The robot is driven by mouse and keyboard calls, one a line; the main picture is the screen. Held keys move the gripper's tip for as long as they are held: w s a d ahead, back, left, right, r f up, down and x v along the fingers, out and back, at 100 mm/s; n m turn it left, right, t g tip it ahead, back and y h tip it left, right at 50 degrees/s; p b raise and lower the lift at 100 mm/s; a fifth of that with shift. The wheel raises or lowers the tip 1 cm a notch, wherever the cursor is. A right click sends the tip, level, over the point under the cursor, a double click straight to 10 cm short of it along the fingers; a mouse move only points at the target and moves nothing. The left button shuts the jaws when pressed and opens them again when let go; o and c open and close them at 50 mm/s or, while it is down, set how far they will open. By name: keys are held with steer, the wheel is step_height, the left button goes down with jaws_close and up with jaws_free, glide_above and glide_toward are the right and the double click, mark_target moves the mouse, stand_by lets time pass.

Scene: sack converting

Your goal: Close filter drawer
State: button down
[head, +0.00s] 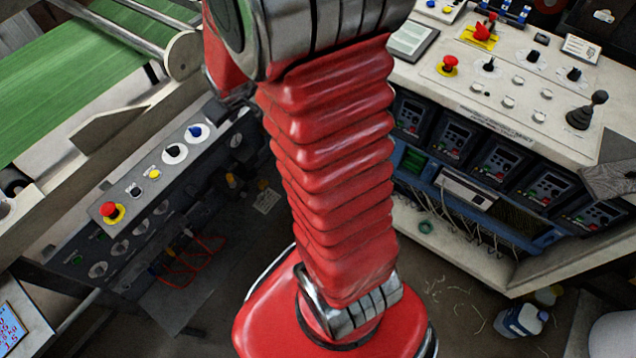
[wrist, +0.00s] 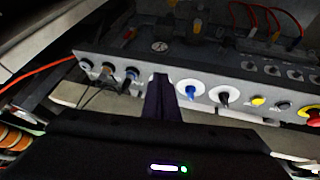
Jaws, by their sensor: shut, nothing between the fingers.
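I cannot make out for certain which part is the filter drawer. In the head view a pale, shallow drawer-like unit (head: 467,190) sits below the row of drives in the right cabinet, and its front seems to stand out a little. My gripper (wrist: 160,88) shows in the wrist view as dark fingers, shut and empty, in front of a grey control panel (wrist: 210,92). Whether the fingers touch the panel cannot be told. In the head view my red arm covers the middle and the gripper is hidden. The pale unit does not show in the wrist view.
The left control panel (head: 156,172) carries knobs and a red stop button (head: 110,211). A green conveyor belt (head: 75,75) lies behind it. The right desk (head: 520,95) has a joystick (head: 588,110). A bottle (head: 521,320) stands on the floor at lower right.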

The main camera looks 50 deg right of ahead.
steer(key=s+d+f, duration=0.1)
steer(key=d+f, duration=0.4)
steer(key=f, duration=0.5)
steer(key=s+d+f+h, duration=0.1)
steer(key=d+f, duration=0.4)
steer(key=f, duration=0.4)
steer(key=s+d+f, duration=0.2)
steer(key=d+f, duration=0.3)
steer(key=f, duration=0.5)
steer(key=s+a+f+h, duration=0.1)
steer(key=s+f, duration=0.8)
steer(key=f, duration=0.3)
steer(key=s+a+f, duration=0.2)
steer(key=s+f, duration=0.8)
steer(key=f, duration=0.3)
steer(key=shift+s+a+f+g+h, duration=0.2)
steer(key=shift+s+f+g+h, duration=0.05)
steer(key=shift+g+h, duration=0.15)
steer(key=shift+f, duration=0.1)
steer(key=w+d+f, duration=0.4)
steer(key=d+f, duration=0.3)
steer(key=f, duration=0.2)
steer(key=shift+w+d, duration=0.15)
steer(key=shift+d, duration=0.25)
